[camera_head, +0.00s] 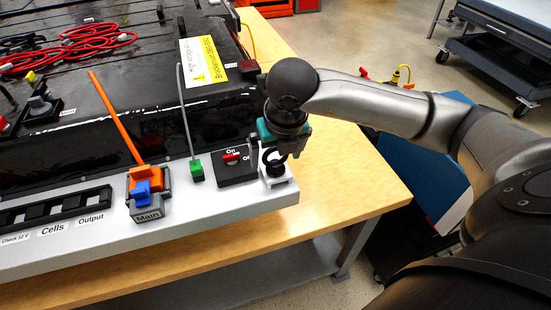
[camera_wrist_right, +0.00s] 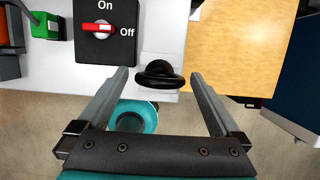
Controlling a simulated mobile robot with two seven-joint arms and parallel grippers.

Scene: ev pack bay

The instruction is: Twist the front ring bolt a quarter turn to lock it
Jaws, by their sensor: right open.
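The front ring bolt (camera_head: 273,163) is black and stands on a white block at the near right corner of the pack's pale front ledge. In the right wrist view the bolt (camera_wrist_right: 160,74) shows as a dark ring head seen from above. My right gripper (camera_head: 276,152) reaches down over it from the right. In the wrist view its two fingers (camera_wrist_right: 158,77) are apart, one on each side of the bolt head, with a visible gap on both sides. The gripper hides part of the bolt in the head view. My left gripper is not in view.
A black switch plate with a red On/Off knob (camera_head: 231,158) is close left of the bolt. Further left are a green connector (camera_head: 196,171) and the orange-and-blue Main connector (camera_head: 146,185). The wooden table top (camera_head: 340,185) is clear to the right.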

